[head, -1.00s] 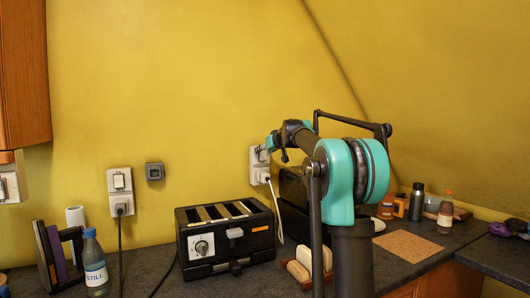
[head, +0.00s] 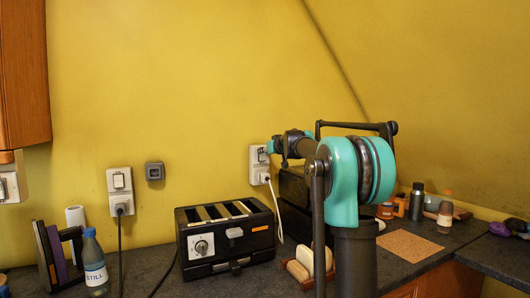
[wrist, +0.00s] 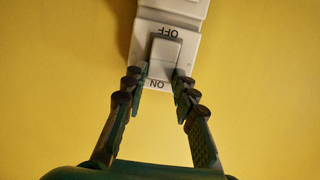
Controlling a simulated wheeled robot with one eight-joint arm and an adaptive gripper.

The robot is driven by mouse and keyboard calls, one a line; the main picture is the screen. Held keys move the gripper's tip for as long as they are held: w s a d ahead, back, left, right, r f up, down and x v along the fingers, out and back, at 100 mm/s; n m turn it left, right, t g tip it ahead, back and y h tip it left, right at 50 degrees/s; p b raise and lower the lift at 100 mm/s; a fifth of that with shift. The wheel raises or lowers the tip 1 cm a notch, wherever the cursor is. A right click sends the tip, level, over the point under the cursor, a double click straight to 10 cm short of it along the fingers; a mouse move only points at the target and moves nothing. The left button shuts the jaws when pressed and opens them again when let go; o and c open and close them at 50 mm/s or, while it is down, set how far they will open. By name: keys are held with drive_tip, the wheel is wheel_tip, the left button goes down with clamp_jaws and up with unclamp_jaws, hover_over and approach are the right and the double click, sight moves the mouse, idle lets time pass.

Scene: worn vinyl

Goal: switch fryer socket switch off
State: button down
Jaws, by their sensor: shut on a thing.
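The white socket unit (head: 260,166) is on the yellow wall right of the toaster, with a white plug and cord in its lower part. In the wrist view its switch rocker (wrist: 166,49) shows between the printed words OFF and ON, upside down in this view. My gripper (wrist: 160,73) has its fingertips at either side of the rocker, towards the ON end, and is shut on the switch. In the head view my gripper (head: 270,147) is at the upper part of the socket unit. Which way the rocker is tipped is unclear.
A black toaster (head: 226,238) stands below and left. A black appliance (head: 293,188) stands behind my arm, partly hidden. Another wall socket with a switch (head: 120,192) is farther left. A water bottle (head: 95,265) stands at the left; a cork mat (head: 407,245) lies at the right.

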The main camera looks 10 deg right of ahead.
drive_tip(key=shift+s+f+t+y, duration=0.1)
drive_tip(key=shift+f+t+y, duration=0.1)
drive_tip(key=shift+t, duration=0.4)
drive_tip(key=shift+s+f+t+y, duration=0.1)
drive_tip(key=shift+f+t+y, duration=0.1)
drive_tip(key=shift+t, duration=0.4)
drive_tip(key=c, duration=1.2)
unclamp_jaws()
drive_tip(key=shift+s+d, duration=0.1)
drive_tip(key=shift+s, duration=0.05)
drive_tip(key=v, duration=1.1)
drive_tip(key=shift+s, duration=0.4)
drive_tip(key=shift+d+f, duration=0.1)
